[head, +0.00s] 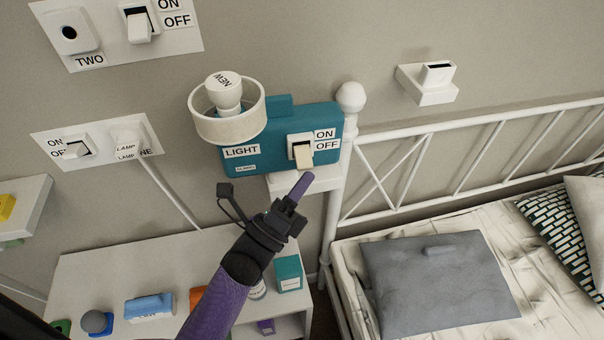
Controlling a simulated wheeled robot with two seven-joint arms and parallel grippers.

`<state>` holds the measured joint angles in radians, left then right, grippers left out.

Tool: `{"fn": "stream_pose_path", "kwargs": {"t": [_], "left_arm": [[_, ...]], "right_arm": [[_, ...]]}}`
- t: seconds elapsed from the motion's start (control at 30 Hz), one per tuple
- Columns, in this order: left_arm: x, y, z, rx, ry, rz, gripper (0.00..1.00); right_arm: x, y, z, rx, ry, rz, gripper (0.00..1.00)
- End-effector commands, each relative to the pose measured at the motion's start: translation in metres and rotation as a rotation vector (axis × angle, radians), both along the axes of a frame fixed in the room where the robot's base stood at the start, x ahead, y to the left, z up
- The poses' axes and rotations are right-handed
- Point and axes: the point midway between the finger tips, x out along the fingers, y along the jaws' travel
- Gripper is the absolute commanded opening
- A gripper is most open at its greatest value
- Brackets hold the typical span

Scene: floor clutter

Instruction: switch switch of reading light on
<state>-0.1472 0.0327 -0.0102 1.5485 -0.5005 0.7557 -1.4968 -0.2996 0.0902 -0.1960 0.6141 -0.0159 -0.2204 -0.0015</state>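The reading light is a teal box (270,168) labelled LIGHT on the wall beside the bed post. A white bulb marked NEW (227,88) stands in a white ring shade (212,127) at its upper left. Its switch (302,154) is a cream lever in a white frame, with ON beside its upper part and OFF beside its lower part. The lever slants down, its free end low by OFF. My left gripper (303,182), with a purple tip, is just below the switch, seemingly apart from it. My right gripper is not in view.
Other wall plates with switches (139,26) and (75,149) are at the left. A bedside table (130,262) holds small objects, including a teal box (289,274). A white bed frame (470,122) is at the right. A small white bracket (425,88) is on the wall.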

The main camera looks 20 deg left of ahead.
Motion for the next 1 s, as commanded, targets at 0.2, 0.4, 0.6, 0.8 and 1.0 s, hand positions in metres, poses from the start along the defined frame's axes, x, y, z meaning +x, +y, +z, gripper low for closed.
{"fn": "stream_pose_path", "kwargs": {"t": [0.2, 0.4, 0.6, 0.8, 1.0], "left_arm": [[-0.001, -0.001, 0.010, -0.041, 0.074, 0.000, 0.00], [-0.002, -0.001, 0.013, -0.071, 0.129, 0.001, 0.00], [-0.002, -0.001, 0.016, -0.096, 0.177, 0.000, 0.00], [-0.003, -0.001, 0.018, -0.117, 0.216, 0.000, 0.00], [-0.003, -0.001, 0.020, -0.134, 0.244, 0.001, 0.00]], "right_arm": [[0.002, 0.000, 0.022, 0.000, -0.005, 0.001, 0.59], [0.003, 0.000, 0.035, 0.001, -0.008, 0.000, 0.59], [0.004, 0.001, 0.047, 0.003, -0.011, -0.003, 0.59], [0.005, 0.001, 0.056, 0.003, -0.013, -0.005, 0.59], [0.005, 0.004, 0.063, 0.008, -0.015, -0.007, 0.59]]}}
